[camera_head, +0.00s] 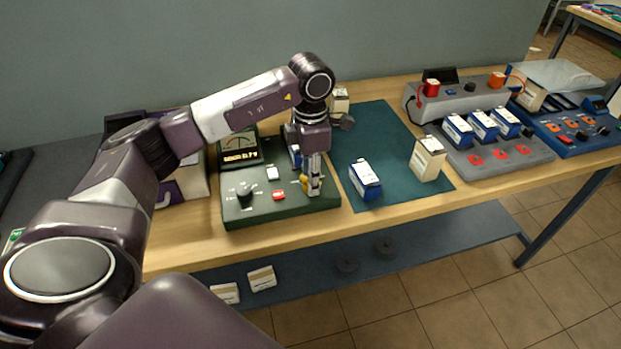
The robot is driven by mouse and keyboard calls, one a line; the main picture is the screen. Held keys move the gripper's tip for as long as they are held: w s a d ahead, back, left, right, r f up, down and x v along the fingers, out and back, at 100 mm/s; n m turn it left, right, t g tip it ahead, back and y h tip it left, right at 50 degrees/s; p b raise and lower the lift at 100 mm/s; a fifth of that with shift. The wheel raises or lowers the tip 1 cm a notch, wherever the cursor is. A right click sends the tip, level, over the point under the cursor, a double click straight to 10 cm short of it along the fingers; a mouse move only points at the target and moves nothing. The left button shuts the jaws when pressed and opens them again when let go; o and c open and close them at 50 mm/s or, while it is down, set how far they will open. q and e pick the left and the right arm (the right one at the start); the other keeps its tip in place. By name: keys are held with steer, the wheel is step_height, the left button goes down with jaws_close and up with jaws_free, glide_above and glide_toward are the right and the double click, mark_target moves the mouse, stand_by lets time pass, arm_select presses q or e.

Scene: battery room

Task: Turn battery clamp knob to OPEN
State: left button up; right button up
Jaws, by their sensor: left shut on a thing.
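The green tester (270,208) stands on the workbench, with a lit meter panel (239,152) at its back. My left gripper (313,188) points down at the tester's right front part and is shut on a small yellow knob (304,182), which its fingers largely hide. Which way the knob is turned cannot be made out. A blue and white battery (294,156) shows partly behind the gripper. A black dial (245,193), a red button (278,195) and a white button (272,173) lie to the left of the gripper. My right gripper is not in view.
A dark green mat (375,145) right of the tester holds a blue and white battery (365,180) and a cream battery (428,158). A grey charger (500,152) with several batteries and a blue unit (570,130) stand farther right. A lower shelf (440,243) runs below.

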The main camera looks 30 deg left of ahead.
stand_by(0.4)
arm_select(q)
steer(key=o, duration=1.1)
steer(key=shift+o, duration=0.2)
step_height(320, 180, up, 12)
steer(key=shift+s, duration=0.1)
